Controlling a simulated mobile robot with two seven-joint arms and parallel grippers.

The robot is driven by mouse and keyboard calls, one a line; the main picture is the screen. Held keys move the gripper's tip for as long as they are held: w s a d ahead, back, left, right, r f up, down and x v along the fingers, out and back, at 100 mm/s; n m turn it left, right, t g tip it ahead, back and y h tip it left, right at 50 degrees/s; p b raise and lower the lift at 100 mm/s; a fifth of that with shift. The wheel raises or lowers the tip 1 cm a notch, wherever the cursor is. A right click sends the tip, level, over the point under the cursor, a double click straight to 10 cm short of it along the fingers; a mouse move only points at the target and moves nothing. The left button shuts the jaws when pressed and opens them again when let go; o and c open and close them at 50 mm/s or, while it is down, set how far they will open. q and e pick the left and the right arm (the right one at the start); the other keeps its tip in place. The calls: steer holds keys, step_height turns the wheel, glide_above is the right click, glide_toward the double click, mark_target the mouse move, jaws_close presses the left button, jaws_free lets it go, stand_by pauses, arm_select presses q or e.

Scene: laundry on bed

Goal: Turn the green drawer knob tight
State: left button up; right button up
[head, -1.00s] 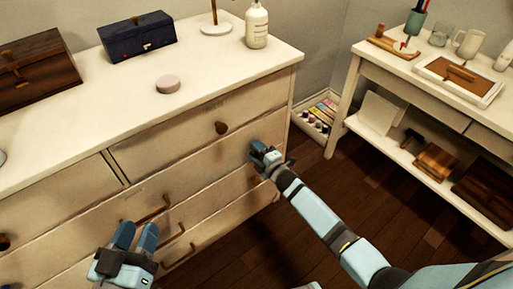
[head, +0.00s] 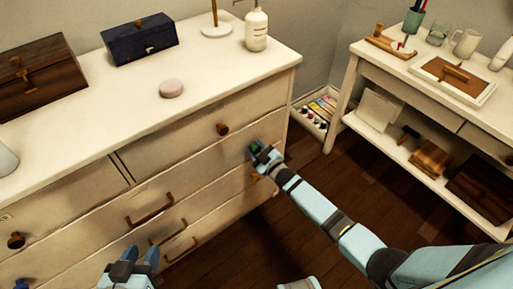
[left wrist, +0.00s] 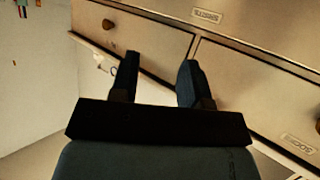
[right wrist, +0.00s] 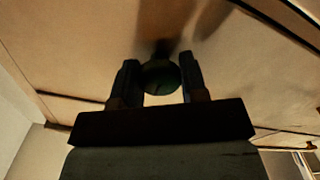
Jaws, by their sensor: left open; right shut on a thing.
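The green drawer knob (right wrist: 160,77) is a dark green round knob between the fingers of my right gripper (right wrist: 158,72), in front of the dresser's drawer face. In the head view a bit of the green knob (head: 254,147) shows at the tips of my right gripper (head: 260,153), near the dresser's right end; the rest is hidden by the fingers. My right gripper is shut on it. My left gripper (head: 141,255) is open and empty in front of the lower drawers; its fingers (left wrist: 159,72) stand apart in the left wrist view.
The cream dresser (head: 190,115) has a brown knob (head: 222,129) and bar handles (head: 150,209) sticking out. A dark blue box (head: 139,39), a pink disc (head: 171,88) and a white bottle (head: 257,27) stand on top. A white side table (head: 352,62) is at right; wooden floor lies between.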

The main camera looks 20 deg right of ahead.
steer(key=shift+m, duration=0.3)
arm_select(q)
steer(key=shift+s+f, duration=0.45)
steer(key=shift+f, duration=0.2)
steer(key=shift+w+a+r, duration=0.1)
steer(key=shift+r, duration=0.05)
arm_select(e)
steer(key=o, duration=0.9)
arm_select(q)
steer(key=shift+s+a+f+g+y+p, duration=0.2)
steer(key=shift+a+g+y+p, duration=0.2)
steer(key=shift+p, duration=1.2)
arm_select(e)
steer(key=shift+v, duration=6.95)
arm_select(q)
steer(key=shift+d+r, duration=0.1)
steer(key=shift+r, duration=0.1)
arm_select(e)
steer(key=shift+w, duration=0.1)
